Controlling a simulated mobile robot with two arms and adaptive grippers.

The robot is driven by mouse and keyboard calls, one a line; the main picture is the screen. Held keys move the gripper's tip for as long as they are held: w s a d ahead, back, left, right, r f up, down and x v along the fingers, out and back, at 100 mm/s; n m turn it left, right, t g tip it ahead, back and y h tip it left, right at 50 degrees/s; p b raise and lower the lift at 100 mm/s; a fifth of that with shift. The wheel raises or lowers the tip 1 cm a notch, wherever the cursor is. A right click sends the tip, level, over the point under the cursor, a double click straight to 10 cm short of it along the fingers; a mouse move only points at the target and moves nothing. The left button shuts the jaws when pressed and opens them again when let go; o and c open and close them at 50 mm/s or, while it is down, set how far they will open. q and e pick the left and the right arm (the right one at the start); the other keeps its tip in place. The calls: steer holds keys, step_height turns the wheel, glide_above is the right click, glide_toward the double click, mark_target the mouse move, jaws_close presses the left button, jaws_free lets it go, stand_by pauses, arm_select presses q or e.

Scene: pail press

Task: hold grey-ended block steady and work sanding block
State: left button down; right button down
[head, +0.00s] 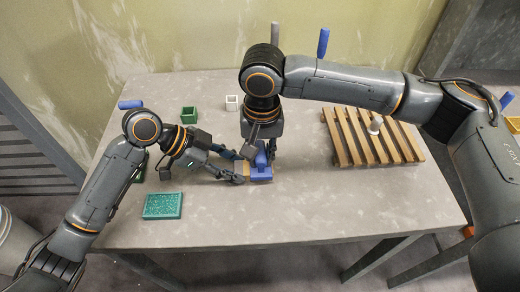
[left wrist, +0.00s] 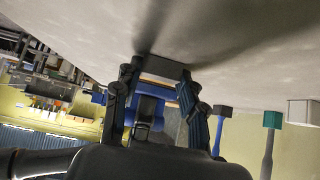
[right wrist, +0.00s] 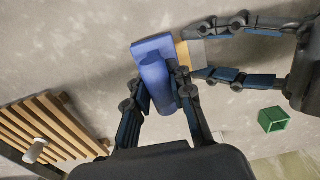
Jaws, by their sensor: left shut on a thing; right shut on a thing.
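The grey-ended block (right wrist: 184,54) is pale wood with a grey end and lies low over the grey table. My left gripper (head: 240,174) is shut on it at the grey end; its fingertips also flank it in the left wrist view (left wrist: 160,78). The blue sanding block (right wrist: 152,48) has a broad flat base and a raised grip, and it covers much of the wooden block. My right gripper (right wrist: 165,90) is shut on the raised grip from above. The sanding block also shows in the head view (head: 260,174). The contact face beneath it is hidden.
A slatted wooden rack (head: 350,137) with a white knob (head: 376,124) stands to the right. A green tray (head: 163,205) lies front left. A small green box (head: 189,115) and a white box (head: 232,103) stand behind. The table's front right is clear.

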steer(key=shift+w, duration=0.1)
steer(key=shift+w+f, duration=0.1)
steer(key=shift+w, duration=0.85)
steer(key=shift+s, duration=1)
steer(key=shift+w, duration=1)
steer(key=shift+s, duration=0.15)
steer(key=shift+s, duration=0.9)
steer(key=shift+w, duration=0.2)
